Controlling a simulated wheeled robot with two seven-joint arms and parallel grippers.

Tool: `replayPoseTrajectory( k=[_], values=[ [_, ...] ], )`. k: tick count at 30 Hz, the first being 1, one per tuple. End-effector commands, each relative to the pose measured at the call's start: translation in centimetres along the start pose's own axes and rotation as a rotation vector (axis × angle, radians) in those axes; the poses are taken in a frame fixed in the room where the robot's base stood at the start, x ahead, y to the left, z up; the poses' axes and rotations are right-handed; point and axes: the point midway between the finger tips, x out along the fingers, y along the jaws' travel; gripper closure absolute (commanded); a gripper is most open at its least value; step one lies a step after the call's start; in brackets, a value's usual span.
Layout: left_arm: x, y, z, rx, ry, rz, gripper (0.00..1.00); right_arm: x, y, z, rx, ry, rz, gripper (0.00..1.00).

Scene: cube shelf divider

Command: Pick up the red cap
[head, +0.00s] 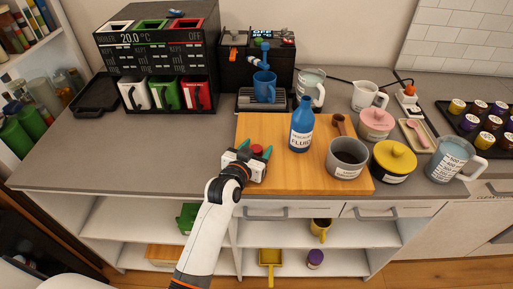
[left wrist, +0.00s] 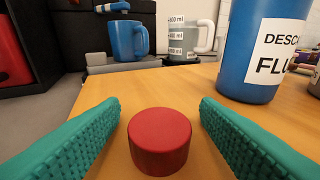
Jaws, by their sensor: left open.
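The red cap (left wrist: 160,141) is a short round cylinder standing on the wooden board (head: 222,189). In the left wrist view it sits between the two green fingers of my left gripper (left wrist: 160,130), with a gap on each side. In the head view the red cap (head: 257,149) shows just beyond the white gripper body, and my left gripper (head: 256,152) is low over the board's left part. The gripper is open and empty. My right gripper is not in view.
A blue descaling fluid bottle (head: 301,128) stands right of the cap. A grey pot (head: 346,158) and a yellow lidded pot (head: 392,162) are farther right. A coffee machine (head: 253,70) with a blue mug (head: 264,87) stands behind. The counter left of the board is clear.

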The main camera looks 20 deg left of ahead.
Motion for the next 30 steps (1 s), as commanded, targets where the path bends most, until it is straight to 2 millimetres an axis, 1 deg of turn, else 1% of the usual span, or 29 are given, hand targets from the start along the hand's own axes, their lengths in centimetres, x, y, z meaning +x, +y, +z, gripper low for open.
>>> replayPoseTrajectory(
  k=[7, 8, 9, 16, 24, 26, 28, 30],
  values=[
    [0.2, 0.0, -0.1, 0.0, 0.0, 0.0, 0.43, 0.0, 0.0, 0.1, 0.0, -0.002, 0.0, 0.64],
    [0.2, 0.0, -0.1, 0.0, 0.0, 0.0, 0.47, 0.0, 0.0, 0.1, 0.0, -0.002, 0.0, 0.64],
    [0.2, 0.0, -0.1, 0.0, 0.0, 0.0, 0.53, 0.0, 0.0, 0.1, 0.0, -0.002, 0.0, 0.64],
    [0.2, 0.0, -0.1, 0.0, 0.0, 0.0, 0.91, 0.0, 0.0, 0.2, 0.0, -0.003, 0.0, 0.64],
    [0.1, 0.0, 0.2, 0.0, 0.0, 0.0, 0.91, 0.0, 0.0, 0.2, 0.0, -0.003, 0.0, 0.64],
    [0.0, 0.0, 0.8, 0.0, -0.002, 0.0, 0.91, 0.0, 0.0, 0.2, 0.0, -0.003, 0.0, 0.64],
    [-0.1, 0.0, 1.7, 0.0, -0.003, 0.0, 0.91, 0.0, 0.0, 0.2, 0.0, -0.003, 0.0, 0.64],
    [-0.4, 0.0, 3.1, 0.001, -0.006, 0.001, 0.91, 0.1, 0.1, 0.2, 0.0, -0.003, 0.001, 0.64]
  ],
)
